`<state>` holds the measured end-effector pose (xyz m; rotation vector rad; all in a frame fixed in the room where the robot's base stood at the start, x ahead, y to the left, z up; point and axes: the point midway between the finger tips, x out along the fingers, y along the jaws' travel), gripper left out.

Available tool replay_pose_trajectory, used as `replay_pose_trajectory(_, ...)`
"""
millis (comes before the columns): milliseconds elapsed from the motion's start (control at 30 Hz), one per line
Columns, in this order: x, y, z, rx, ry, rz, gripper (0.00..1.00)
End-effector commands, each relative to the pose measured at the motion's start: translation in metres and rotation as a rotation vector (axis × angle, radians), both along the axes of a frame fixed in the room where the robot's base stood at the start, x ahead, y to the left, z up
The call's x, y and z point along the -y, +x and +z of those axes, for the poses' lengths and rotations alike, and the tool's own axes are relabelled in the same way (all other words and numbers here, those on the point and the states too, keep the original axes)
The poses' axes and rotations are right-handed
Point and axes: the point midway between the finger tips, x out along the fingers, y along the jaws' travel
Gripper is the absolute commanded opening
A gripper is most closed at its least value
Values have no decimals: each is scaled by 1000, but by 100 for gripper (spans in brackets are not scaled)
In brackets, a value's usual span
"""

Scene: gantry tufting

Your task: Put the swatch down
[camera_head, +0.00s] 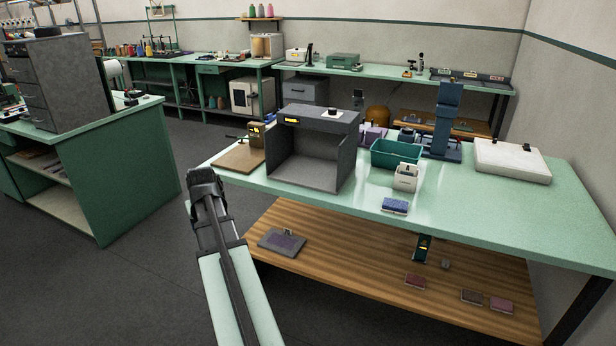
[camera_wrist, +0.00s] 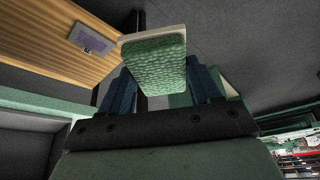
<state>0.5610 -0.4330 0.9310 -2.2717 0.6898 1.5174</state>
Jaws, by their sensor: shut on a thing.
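My gripper (camera_wrist: 163,78) is shut on a green tufted swatch (camera_wrist: 154,58) with a pale backing edge. The two dark blue fingers stand on either side of it in the wrist view. In the head view my arm's end (camera_head: 205,185) is in front of the left end of the green-topped table (camera_head: 480,212), over the dark floor. The held swatch is hidden there. A blue swatch (camera_head: 395,206) lies on the table near its front edge. Several reddish and purple swatches, such as one at the right (camera_head: 501,305), lie on the wooden lower shelf.
An open-fronted grey booth (camera_head: 315,148) stands on the table, with a wooden board (camera_head: 235,160) to its left. A teal bin (camera_head: 396,155), small white device (camera_head: 407,177) and white flat box (camera_head: 511,160) stand further right. The front right tabletop is clear. A grey plate (camera_head: 283,241) lies on the shelf.

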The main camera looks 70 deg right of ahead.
Motion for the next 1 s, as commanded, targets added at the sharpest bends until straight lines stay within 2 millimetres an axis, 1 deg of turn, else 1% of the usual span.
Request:
replay_pose_trajectory(33, 18, -6, 4, 0, 0, -27, 34)
replay_pose_trajectory(267, 87, -41, 18, -1, 1, -131, 34)
replay_pose_trajectory(300, 99, -48, 22, 0, 0, -150, 34)
replay_pose_trajectory(467, 148, -75, 35, 0, 0, -219, 34)
replay_pose_trajectory(500, 161, -82, 38, 0, 0, -236, 34)
replay_pose_trajectory(567, 180, -92, 44, -1, 0, -258, 34)
replay_pose_trajectory(600, 192, -97, 48, -1, 1, -269, 34)
replay_pose_trajectory(700, 224, -104, 60, 0, 0, -289, 34)
replay_pose_trajectory(833, 243, -95, 69, -1, 0, -270, 34)
replay_pose_trajectory(933, 248, -89, 70, 0, 2, -248, 34)
replay_pose_trajectory(1000, 247, -89, 69, 0, 1, -224, 34)
